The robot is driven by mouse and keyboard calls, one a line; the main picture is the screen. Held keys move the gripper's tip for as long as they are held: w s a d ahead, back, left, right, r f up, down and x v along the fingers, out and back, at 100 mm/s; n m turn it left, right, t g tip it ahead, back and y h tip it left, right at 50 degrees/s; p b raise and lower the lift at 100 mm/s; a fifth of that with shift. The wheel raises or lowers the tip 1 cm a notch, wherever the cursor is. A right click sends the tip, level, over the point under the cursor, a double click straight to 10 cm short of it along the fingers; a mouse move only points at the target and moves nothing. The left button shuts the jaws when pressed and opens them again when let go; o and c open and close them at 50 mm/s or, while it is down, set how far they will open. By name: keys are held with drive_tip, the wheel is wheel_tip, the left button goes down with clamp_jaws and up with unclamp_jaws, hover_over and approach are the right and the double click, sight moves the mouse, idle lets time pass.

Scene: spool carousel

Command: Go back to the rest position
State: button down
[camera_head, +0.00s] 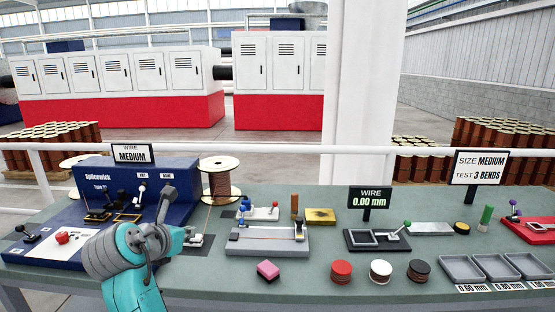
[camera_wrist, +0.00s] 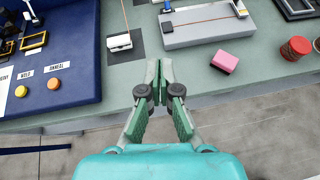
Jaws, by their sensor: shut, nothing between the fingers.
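My gripper (camera_wrist: 159,82) is shut and empty in the wrist view. Its fingertips point toward the front edge of the green-grey workbench (camera_wrist: 125,95), and it touches nothing that I can see. In the head view my gripper (camera_head: 167,200) shows at the end of my teal arm, in front of the blue Splicewick machine (camera_head: 183,178). My arm hides part of that machine's front. How high the fingers are above the bench is hard to tell.
A small white clamp block (camera_wrist: 119,42) and a pink block (camera_wrist: 225,61) lie near the gripper. A wire spool (camera_head: 221,184) stands behind. Red, white and black spools, grey trays (camera_head: 463,268) and sign posts stand to the right. Floor in front of the bench is clear.

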drive_tip(key=s+d+f+m+y, duration=0.1)
drive_tip(key=s+d+f+m, duration=0.1)
drive_tip(key=d+f, duration=0.6)
drive_tip(key=s+d+f+m, duration=0.3)
drive_tip(key=d+f, duration=0.1)
drive_tip(key=f, duration=0.7)
drive_tip(key=s+d+f+m+y, duration=0.1)
drive_tip(key=s+d+f+m, duration=0.1)
drive_tip(key=d+f, duration=0.6)
drive_tip(key=s+d+f+m+y, duration=0.1)
drive_tip(key=s+d+f+m, duration=0.35)
drive_tip(key=s+f, duration=0.45)
drive_tip(key=s+d+f+m+t, duration=0.1)
drive_tip(key=s+d+m, duration=0.4)
drive_tip(key=s, duration=0.6)
drive_tip(key=s+d+m, duration=0.5)
drive_tip(key=s+d, duration=0.1)
drive_tip(key=s, duration=0.5)
drive_tip(key=s+d+r+m+t, duration=0.1)
drive_tip(key=s+d+r+m, duration=0.1)
drive_tip(key=s+r+m, duration=0.4)
drive_tip(key=s+d+r+m, duration=0.2)
drive_tip(key=s+r+m, duration=0.4)
drive_tip(key=s, duration=0.4)
drive_tip(key=shift+s+t+h, duration=0.4)
drive_tip(key=shift+d+r, duration=0.1)
